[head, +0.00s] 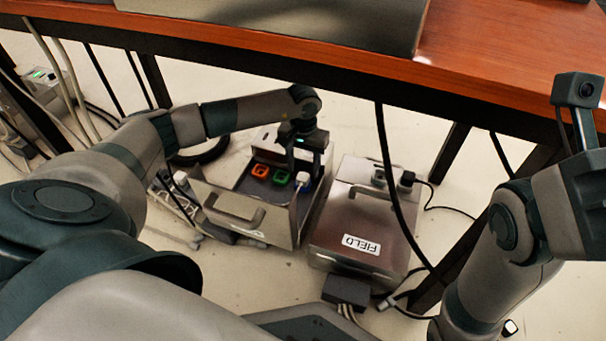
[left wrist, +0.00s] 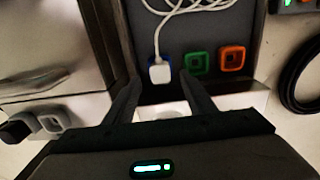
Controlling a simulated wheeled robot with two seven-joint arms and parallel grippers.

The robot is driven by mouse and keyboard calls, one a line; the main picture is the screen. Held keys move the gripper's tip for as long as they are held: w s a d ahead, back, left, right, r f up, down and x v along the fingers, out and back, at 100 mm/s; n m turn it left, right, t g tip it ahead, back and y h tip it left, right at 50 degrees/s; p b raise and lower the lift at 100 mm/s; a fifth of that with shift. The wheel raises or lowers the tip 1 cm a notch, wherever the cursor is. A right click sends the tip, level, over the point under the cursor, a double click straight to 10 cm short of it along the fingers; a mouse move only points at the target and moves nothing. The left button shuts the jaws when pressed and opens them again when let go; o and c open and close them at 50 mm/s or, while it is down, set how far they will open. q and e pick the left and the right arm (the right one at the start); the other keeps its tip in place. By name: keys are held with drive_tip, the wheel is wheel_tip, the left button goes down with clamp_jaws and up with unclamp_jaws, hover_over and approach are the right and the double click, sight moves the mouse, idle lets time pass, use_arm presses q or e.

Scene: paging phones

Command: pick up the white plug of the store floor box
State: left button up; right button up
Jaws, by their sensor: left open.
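The open floor box (head: 252,213) stands under the desk, with an orange socket (head: 261,171) and a green socket (head: 280,177) inside. The white plug (head: 303,180) sits at a blue-rimmed socket beside them. In the left wrist view the white plug (left wrist: 159,73) is upright in the picture, with a white cable running from it. My left gripper (left wrist: 160,100) is open, and its fingers lie on either side below the plug in that view, apart from it. In the head view my left gripper (head: 304,165) hangs over the box. My right gripper's fingers do not show.
The wooden desk (head: 480,75) lies above. Cables and a power strip are at the left.

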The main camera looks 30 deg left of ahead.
sight(303, 176)
use_arm(q)
drive_tip(key=shift+f+b, duration=1.05)
drive_tip(key=shift+f, duration=0.9)
drive_tip(key=c, duration=1.2)
